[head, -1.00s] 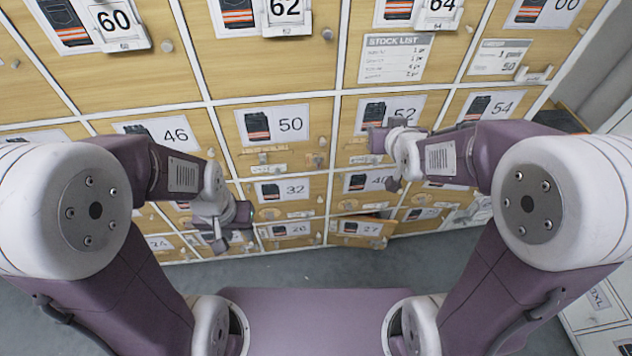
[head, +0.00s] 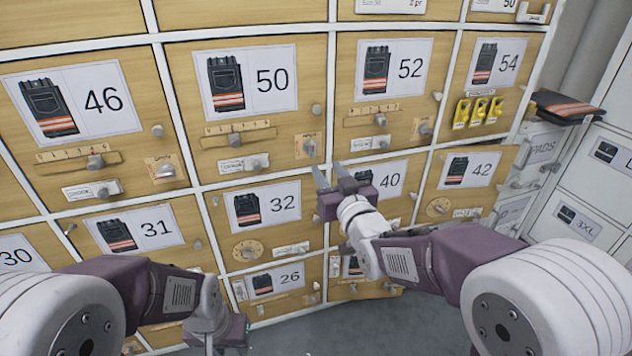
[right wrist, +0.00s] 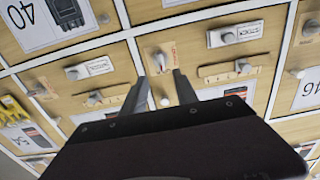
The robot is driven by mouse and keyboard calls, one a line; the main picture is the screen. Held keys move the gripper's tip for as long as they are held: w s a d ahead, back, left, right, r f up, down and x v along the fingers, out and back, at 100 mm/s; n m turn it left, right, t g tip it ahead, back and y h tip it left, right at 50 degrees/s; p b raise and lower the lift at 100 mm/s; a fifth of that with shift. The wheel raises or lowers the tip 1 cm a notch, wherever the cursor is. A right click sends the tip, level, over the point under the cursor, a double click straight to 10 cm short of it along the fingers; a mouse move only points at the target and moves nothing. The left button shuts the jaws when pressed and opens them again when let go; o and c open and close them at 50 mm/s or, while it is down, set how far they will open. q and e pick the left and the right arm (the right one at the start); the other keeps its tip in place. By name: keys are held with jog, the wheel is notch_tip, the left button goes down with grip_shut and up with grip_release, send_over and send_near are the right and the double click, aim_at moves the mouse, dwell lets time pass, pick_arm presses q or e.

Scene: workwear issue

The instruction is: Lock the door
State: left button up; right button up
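Wooden locker doors fill the head view; which one the task means is not marked. Door 50 (head: 284,110) looks flush, with a slider strip (head: 236,135), a lower white plate with a knob (head: 243,164), and a lock-like knob on a small plate (head: 310,148) at its lower right. My right gripper (head: 332,175) is open and empty just below that knob. In the right wrist view its fingers (right wrist: 160,88) point at the knob on the plate (right wrist: 160,62), apart from it. My left gripper (head: 217,336) is low at the bottom edge; its fingers are unclear.
A low door (head: 365,288) under door 40 stands slightly out. Yellow tags (head: 478,112) hang on door 54. A dark folded garment (head: 565,107) lies on a ledge at right.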

aim_at(314, 150)
jog(key=b+x, duration=0.1)
jog(key=x, duration=0.7)
jog(key=shift+f+b, duration=0.1)
jog(key=shift+b, duration=0.3)
jog(key=shift+w+a, duration=0.2)
jog(key=shift+w, duration=0.3)
grip_shut()
